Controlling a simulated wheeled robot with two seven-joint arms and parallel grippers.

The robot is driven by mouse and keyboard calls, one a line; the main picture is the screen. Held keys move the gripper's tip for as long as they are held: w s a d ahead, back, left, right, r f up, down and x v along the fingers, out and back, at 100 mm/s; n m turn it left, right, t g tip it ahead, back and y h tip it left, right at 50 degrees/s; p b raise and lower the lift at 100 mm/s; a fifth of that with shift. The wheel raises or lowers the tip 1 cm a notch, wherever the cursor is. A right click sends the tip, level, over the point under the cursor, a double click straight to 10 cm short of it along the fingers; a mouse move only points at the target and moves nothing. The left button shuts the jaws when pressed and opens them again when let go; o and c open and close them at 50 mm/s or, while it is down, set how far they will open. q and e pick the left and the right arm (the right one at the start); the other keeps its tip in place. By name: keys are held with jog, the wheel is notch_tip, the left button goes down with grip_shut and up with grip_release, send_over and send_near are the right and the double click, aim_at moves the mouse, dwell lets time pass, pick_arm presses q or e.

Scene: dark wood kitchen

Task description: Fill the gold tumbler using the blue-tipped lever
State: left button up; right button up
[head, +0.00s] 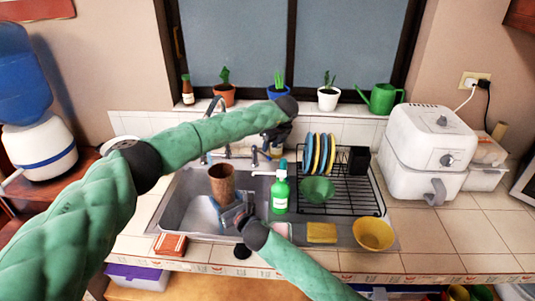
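The gold tumbler (222,186), brownish and upright, is over the left part of the sink (178,202), below the curved faucet (214,104). My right gripper (231,211) is at the tumbler's lower end and appears shut on it. My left gripper (273,146) is dark and hangs behind the sink, right of the faucet, close to the tap levers. Its fingers are too small and dark to tell open from shut. A small lever with a bluish tip (254,152) seems to stand just left of it; contact cannot be made out. My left forearm covers part of the faucet.
A green soap bottle (280,193) stands close right of my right gripper. A black dish rack (345,196) holds plates and a green bowl (317,188). A yellow sponge (321,233) and yellow bowl (373,234) are at the front. Potted plants line the sill (305,107).

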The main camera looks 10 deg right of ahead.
aim_at(266, 155)
pick_arm(q)
jog(key=x, duration=0.5)
jog(key=shift+w+f, duration=0.15)
jog(key=shift+f, duration=0.15)
grip_shut()
